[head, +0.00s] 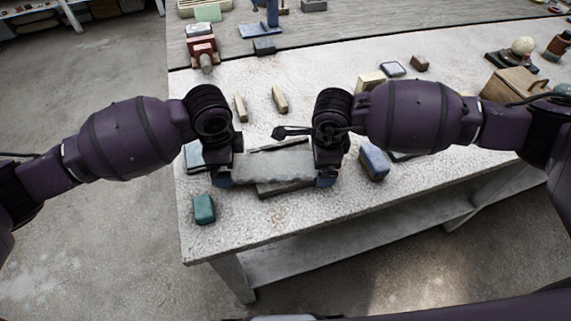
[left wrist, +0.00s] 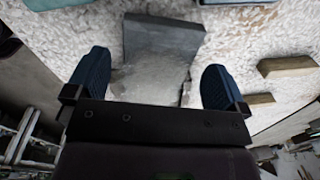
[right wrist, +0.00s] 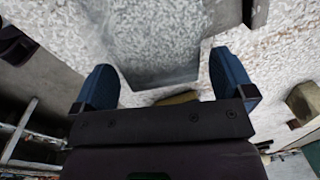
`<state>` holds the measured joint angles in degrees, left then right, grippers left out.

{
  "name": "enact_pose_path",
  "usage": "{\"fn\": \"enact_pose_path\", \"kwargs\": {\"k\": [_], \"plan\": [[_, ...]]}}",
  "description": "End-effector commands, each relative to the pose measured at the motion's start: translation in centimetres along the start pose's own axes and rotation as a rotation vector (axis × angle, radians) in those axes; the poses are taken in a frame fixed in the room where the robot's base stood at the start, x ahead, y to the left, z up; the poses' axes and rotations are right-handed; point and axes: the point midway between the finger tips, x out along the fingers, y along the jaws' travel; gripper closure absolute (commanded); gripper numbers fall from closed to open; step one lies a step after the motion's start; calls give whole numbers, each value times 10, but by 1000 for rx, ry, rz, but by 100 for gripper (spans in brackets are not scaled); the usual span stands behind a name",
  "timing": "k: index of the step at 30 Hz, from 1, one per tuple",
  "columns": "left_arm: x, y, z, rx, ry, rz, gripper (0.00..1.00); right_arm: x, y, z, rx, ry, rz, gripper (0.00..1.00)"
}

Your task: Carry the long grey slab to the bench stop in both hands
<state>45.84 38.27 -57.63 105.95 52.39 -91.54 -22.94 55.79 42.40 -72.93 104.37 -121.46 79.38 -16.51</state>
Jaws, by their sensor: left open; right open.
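The long grey slab (head: 275,168) lies near the front left of the pale bench, running left to right between my two grippers. My left gripper (head: 222,182) is open at its left end; in the left wrist view the slab's pale end (left wrist: 152,78) lies between the blue fingers, with gaps at the sides. My right gripper (head: 327,181) is open at the right end; in the right wrist view the slab (right wrist: 155,45) reaches between the spread fingers. A darker flat piece (head: 283,188) shows under the slab's front edge. I cannot make out the bench stop for certain.
A teal block (head: 204,209) lies by the front left edge, a blue block (head: 374,161) right of my right gripper. Two small wooden sticks (head: 240,108) (head: 280,99) lie behind. A red-and-white item (head: 202,48) stands further back. The bench's right front is mostly clear.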

Motion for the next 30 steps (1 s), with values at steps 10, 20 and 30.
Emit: {"fn": "enact_pose_path", "kwargs": {"k": [10,20,30], "plan": [[-67,-1,0,3,1,-3,0,0,0,0,0,0,0,0],[-100,0,0,2,0,0,0,0,0,0,0,0,0,0],[-102,0,0,2,0,1,0,-40,-1,0,-2,-1,-5,0]]}}
